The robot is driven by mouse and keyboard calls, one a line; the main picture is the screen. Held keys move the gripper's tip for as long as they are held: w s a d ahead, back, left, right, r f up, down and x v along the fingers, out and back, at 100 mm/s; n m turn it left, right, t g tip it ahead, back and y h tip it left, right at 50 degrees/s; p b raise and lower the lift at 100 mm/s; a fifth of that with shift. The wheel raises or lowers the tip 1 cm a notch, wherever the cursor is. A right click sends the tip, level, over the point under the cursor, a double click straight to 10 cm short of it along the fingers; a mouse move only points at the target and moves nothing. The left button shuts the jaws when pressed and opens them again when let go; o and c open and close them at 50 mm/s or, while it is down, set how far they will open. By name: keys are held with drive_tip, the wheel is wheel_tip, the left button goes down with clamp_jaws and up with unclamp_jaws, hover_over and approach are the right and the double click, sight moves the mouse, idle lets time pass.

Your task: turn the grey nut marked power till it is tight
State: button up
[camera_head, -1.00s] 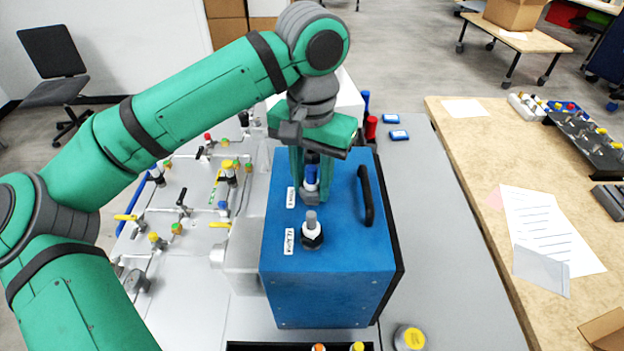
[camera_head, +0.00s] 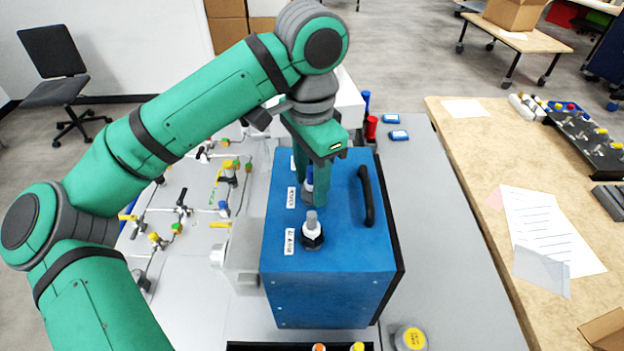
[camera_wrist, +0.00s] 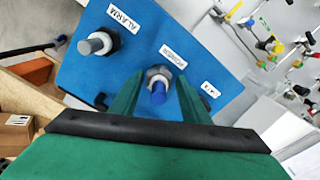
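The grey nut marked POWER (camera_wrist: 158,72) sits at the base of a blue-ended connector (camera_wrist: 158,92) on the blue analyser box (camera_head: 330,290). In the head view the nut is mostly hidden behind my fingers; a bit of the blue connector (camera_head: 308,180) shows. My gripper (camera_wrist: 159,78) points down over it, with one green finger on each side of the connector. In the wrist view a gap shows between each finger and the nut, so the gripper looks open around it. The POWER label (camera_head: 292,198) lies left of the nut.
The ALARM connector (camera_head: 312,228) with its dark nut stands close in front. A black handle (camera_head: 366,195) rises on the box's right. A third label (camera_wrist: 210,90) is partly covered by my finger. Tubing and valves (camera_head: 180,210) fill the panel to the left.

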drive_tip(key=shift+d+f+n, duration=0.1)
drive_tip(key=shift+n, duration=1)
drive_tip(key=n, duration=0.4)
drive_tip(key=shift+s+n, duration=0.1)
drive_tip(key=shift+n, duration=0.2)
drive_tip(key=n, duration=0.6)
drive_tip(key=shift+n, duration=0.3)
drive_tip(key=n, duration=0.3)
drive_tip(key=shift+n, duration=1.2)
drive_tip(key=n, duration=0.5)
drive_tip(key=shift+s, duration=0.1)
